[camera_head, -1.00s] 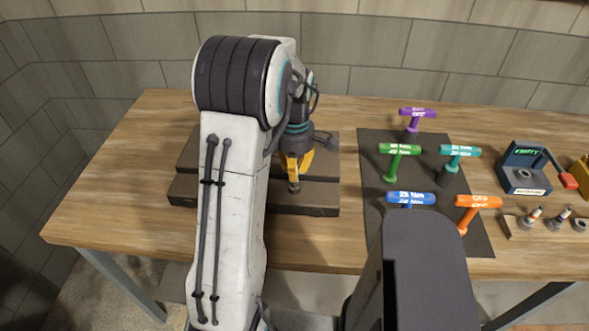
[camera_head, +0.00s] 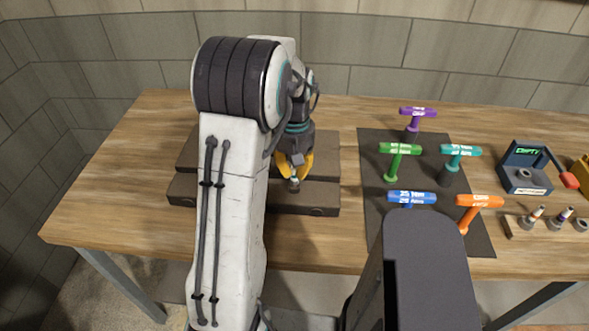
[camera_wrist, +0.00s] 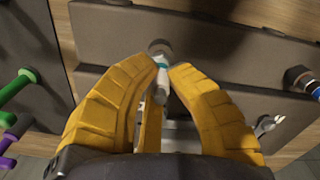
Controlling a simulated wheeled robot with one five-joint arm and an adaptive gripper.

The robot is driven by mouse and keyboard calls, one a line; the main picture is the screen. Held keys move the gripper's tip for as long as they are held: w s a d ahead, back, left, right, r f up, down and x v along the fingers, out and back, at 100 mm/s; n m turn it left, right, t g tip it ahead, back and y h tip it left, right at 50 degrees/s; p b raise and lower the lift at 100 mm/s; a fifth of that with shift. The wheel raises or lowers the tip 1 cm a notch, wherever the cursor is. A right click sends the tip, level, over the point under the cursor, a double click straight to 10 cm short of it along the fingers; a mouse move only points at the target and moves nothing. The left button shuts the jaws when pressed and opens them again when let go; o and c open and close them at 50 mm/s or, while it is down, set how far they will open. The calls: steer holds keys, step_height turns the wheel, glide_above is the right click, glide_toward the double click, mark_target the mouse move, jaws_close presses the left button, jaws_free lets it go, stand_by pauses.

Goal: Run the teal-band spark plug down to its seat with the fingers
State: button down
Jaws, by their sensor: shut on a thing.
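My gripper (camera_head: 294,182) is low over the front step of the dark engine block (camera_head: 190,190), with one yellow finger on each side. In the wrist view my gripper (camera_wrist: 162,68) has its fingertips closed around the spark plug (camera_wrist: 160,88), a slim pale body with a teal band near the tips. The plug's far end meets a dark round part (camera_wrist: 159,47) on the block. How deep the plug sits is hidden. The head view shows only a small part of the plug between the fingers.
A dark mat (camera_head: 375,222) to the right holds purple (camera_head: 417,112), green (camera_head: 400,149), teal (camera_head: 459,151), blue (camera_head: 411,198) and orange (camera_head: 478,201) T-handle tools. Further right are a tester (camera_head: 525,175) reading EMPTY and a wooden rack (camera_head: 520,230) with plugs. The bench's left end is bare.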

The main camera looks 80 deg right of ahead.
steer(key=m, duration=0.4)
steer(key=shift+f, duration=0.1)
stand_by(0.3)
steer(key=c, duration=1.2)
jaws_free()
steer(key=shift+c, duration=0.2)
